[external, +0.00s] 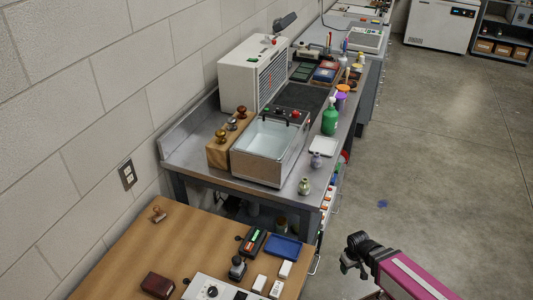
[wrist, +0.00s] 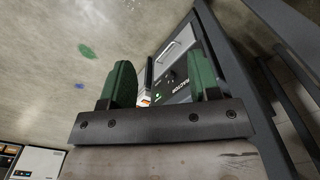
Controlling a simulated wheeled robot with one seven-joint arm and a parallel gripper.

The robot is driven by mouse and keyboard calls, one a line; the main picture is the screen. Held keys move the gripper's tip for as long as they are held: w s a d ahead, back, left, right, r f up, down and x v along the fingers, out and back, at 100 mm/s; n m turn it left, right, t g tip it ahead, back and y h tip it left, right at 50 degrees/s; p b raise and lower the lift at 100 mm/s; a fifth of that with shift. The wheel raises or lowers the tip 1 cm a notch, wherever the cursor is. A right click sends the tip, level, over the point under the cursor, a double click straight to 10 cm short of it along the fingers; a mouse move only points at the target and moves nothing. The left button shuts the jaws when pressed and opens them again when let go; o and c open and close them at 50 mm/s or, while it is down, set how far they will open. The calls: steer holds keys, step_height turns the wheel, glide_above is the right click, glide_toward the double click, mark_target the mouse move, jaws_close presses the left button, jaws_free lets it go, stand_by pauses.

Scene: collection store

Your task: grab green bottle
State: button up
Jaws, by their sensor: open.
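The green bottle (external: 329,118) has a pale pump or spray top. It stands upright near the right edge of the metal workbench (external: 205,152), behind a small white tray. My gripper (external: 355,262) is at the lower right of the external view, over the floor in front of the bench and well apart from the bottle. In the wrist view its two green-padded fingers (wrist: 162,82) are spread, with nothing held between them. I cannot make out the bottle in the wrist view.
A water bath (external: 270,150) stands left of the bottle, with a white tray (external: 323,146) and small vases (external: 304,186) in front. Purple-lidded jars (external: 340,100) stand behind it. A wooden table (external: 190,240) is nearer. The floor (external: 440,150) on the right is mostly clear.

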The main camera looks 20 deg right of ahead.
steer(key=shift+o, duration=1.4)
steer(key=w+a+r+m+t+y, duration=0.1)
steer(key=w+r+m+t+y, duration=0.2)
steer(key=w+r+m, duration=0.55)
steer(key=w+r+m+t+y, duration=0.1)
steer(key=r+m+t+y, duration=0.15)
steer(key=r+m, duration=0.75)
steer(key=w+a+r+m+t+y, duration=0.15)
steer(key=w+r+m+t, duration=0.3)
steer(key=r, duration=1.05)
steer(key=m+y, duration=0.3)
steer(key=m, duration=0.1)
glide_toward(308, 182)
steer(key=shift+x, duration=5.65)
